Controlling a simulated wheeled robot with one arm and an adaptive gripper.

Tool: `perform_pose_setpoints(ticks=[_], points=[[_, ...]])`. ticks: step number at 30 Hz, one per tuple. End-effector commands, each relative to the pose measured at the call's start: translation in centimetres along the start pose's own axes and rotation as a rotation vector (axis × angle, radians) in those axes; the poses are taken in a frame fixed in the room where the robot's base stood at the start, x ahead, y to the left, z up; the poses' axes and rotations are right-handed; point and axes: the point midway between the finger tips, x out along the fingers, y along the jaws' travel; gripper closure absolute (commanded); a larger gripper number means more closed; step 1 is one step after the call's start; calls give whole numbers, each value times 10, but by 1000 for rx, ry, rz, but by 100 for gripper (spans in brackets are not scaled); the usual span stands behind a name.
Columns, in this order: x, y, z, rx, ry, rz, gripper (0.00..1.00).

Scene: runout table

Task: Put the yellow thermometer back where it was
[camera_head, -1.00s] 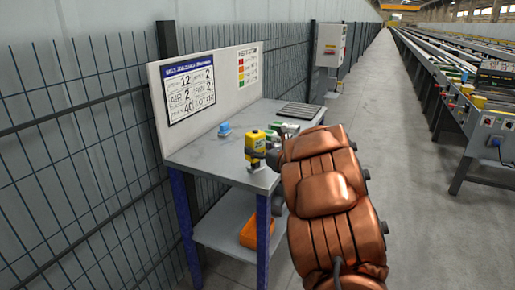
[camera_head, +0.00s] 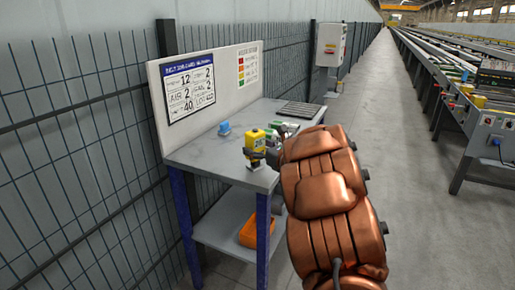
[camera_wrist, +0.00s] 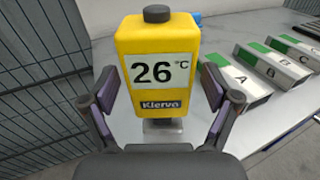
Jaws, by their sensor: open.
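The yellow thermometer (camera_wrist: 156,57) stands upright in the wrist view, with a dark knob on top and a display reading 26 °C. It also shows near the front edge of the grey table (camera_head: 205,158) in the head view (camera_head: 255,140). Its lower part narrows to a grey metallic piece. My gripper (camera_wrist: 160,95) is open, with one finger on either side of the thermometer and a visible gap at each side. In the head view my arm partly hides the table's right side, and my gripper is mostly covered.
Blocks marked A (camera_wrist: 238,82), B (camera_wrist: 271,67) and C stand to the right of the thermometer. A small blue object (camera_head: 224,128) lies on the table. An orange bin (camera_head: 250,232) sits on the lower shelf. A board and a wire fence stand behind.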

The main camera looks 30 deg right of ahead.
Motion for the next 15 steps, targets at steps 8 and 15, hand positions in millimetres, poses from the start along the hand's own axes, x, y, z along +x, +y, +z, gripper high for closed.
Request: perform_pose_setpoints(ticks=[8, 15], points=[[-10, -1, 3, -2, 1, -3, 13], [-52, -2, 1, -1, 2, -5, 13]])
